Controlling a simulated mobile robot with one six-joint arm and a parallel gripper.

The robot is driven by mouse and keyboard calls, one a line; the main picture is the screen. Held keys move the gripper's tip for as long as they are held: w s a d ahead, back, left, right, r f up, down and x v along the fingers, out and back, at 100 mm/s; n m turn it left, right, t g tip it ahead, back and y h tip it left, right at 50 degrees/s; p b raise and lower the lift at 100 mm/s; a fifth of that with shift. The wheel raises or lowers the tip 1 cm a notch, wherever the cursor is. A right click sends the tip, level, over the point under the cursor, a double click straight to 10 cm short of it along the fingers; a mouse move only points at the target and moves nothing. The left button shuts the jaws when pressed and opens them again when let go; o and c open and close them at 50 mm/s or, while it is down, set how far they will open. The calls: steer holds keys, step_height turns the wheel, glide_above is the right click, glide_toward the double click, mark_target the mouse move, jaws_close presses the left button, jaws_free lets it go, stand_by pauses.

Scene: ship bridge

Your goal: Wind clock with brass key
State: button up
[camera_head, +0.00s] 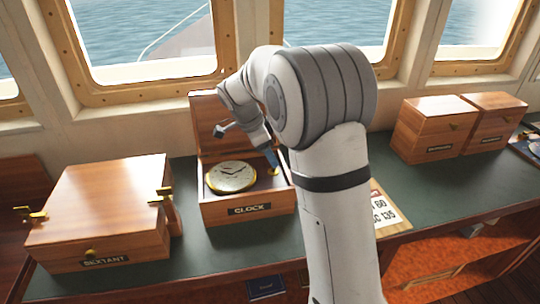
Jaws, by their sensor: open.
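The clock (231,177) lies face up inside an open wooden box (222,216) labelled CLOCK, its lid raised at the back. A small brass piece (274,171), probably the key, shows at the right inside of the box. My gripper (272,158) reaches down over the box's right side, its tip close to the brass piece. I cannot tell whether they touch. My arm crosses the middle of the view and hides part of the counter and the box's right back.
A closed wooden box labelled SEXTANT (95,220), with brass latches, stands on the left of the green counter (420,190). Two closed wooden boxes (432,130) (492,120) stand at the right back. A paper card (388,212) lies behind my arm. Windows line the back.

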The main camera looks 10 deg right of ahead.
steer(key=shift+x, duration=1.2)
steer(key=c, duration=1)
steer(key=shift+f+n+b, duration=0.1)
steer(key=shift+n+b, duration=0.2)
steer(key=shift+b, duration=0.2)
